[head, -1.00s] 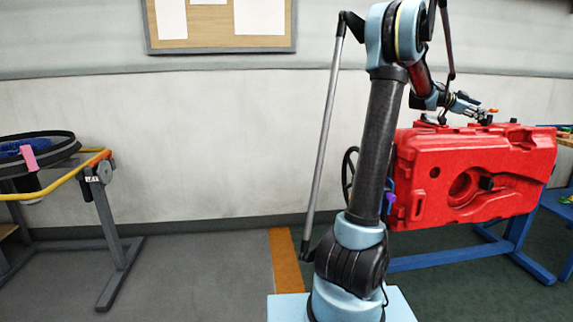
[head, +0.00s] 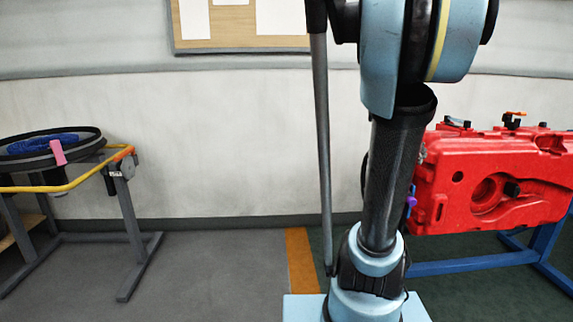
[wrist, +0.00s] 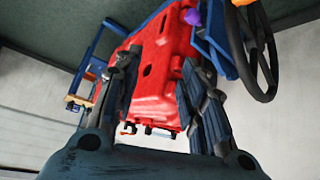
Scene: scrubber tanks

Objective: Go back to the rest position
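My gripper (wrist: 160,70) shows in the wrist view with its two dark fingers spread apart. Nothing is held between them. The red tank (wrist: 158,80) shows beyond and between the fingers, apart from them as far as I can tell. In the head view my arm stands upright at right of centre, its upper part near the camera; my gripper is out of that view. The red tank (head: 495,190) sits on a blue stand (head: 470,265) at the right, its left end partly behind my arm.
A grey-legged table (head: 130,225) with a yellow rail (head: 75,184) and a dark round rim (head: 60,145) stands at the left. The floor (head: 215,270) between it and my arm is clear. In the wrist view a black handwheel (wrist: 262,60) shows at upper right.

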